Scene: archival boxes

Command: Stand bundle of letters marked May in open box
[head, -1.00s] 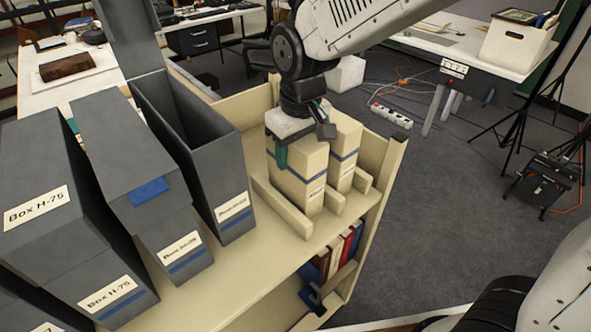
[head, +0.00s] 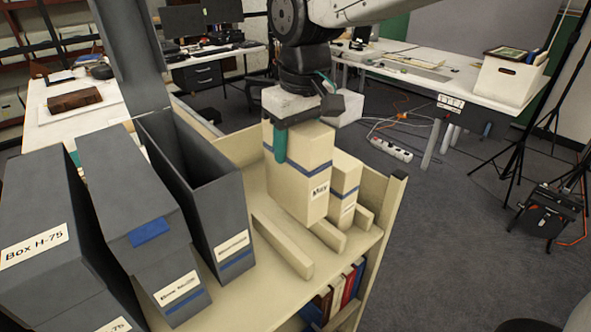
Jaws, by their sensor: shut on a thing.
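The bundle of letters marked May (head: 300,178) is a cream block with a blue band and a small white label. My gripper (head: 298,130) is above it and shut on its top, with a green finger down its near face. The bundle is upright and appears raised a little above the shelf. The open box (head: 222,215) is dark grey, stands to the left of the bundle, and has its lid up at the back. Its inside looks empty where I can see it; its floor is hidden.
A second, narrower cream bundle (head: 345,180) stands close to the right of May. Low cream divider rails (head: 283,247) lie on the cart top (head: 243,290). Closed grey boxes (head: 145,215) stand left of the open box. A raised cart end (head: 390,205) bounds the right side.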

